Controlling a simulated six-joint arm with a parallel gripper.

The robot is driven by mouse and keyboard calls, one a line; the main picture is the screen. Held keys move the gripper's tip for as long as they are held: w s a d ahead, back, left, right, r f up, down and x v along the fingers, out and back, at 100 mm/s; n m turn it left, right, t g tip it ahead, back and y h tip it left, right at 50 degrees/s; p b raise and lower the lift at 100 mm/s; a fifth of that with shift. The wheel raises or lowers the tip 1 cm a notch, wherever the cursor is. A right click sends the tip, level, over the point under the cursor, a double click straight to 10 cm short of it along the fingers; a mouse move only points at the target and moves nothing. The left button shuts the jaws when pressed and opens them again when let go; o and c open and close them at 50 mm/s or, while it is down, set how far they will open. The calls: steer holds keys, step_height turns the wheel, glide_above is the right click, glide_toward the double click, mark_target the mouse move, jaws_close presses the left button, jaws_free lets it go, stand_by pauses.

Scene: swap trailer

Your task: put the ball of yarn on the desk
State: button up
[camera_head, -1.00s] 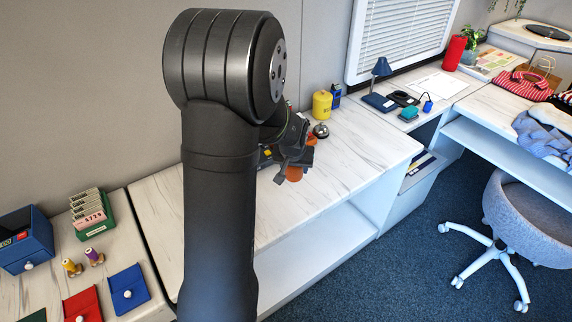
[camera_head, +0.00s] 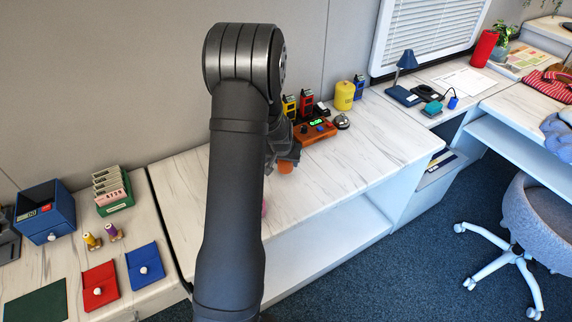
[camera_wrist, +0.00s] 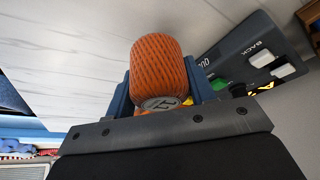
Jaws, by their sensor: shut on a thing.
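My gripper (camera_wrist: 163,92) is shut on an orange, ribbed, rounded thing (camera_wrist: 160,68) with a pale printed end, which I take to be the ball of yarn. It fills the space between the blue fingers in the wrist view. In the head view my gripper (camera_head: 283,160) is partly hidden by my arm, and the orange thing (camera_head: 286,167) shows just below it. They appear over the white marbled counter (camera_head: 370,135); I cannot tell the height. A desk (camera_head: 525,105) with the same marbled top stands at the right, by a grey chair (camera_head: 515,222).
An orange-brown box with dials (camera_head: 316,131), a bell (camera_head: 341,122) and a yellow canister (camera_head: 344,95) stand along the counter's back. A blue lamp (camera_head: 404,75) is farther right. A dark device with buttons (camera_wrist: 245,58) is close behind the held thing. The counter's right front is clear.

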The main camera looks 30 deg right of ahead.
steer(key=shift+f, duration=1)
steer(key=shift+f, duration=0.2)
steer(key=o, duration=1.1)
steer(key=shift+c, duration=0.2)
steer(key=shift+r, duration=0.1)
steer(key=v, duration=1)
steer(key=shift+r, duration=0.4)
steer(key=shift+o, duration=0.5)
steer(key=shift+s+a+r, duration=0.3)
steer(key=shift+r, duration=0.35)
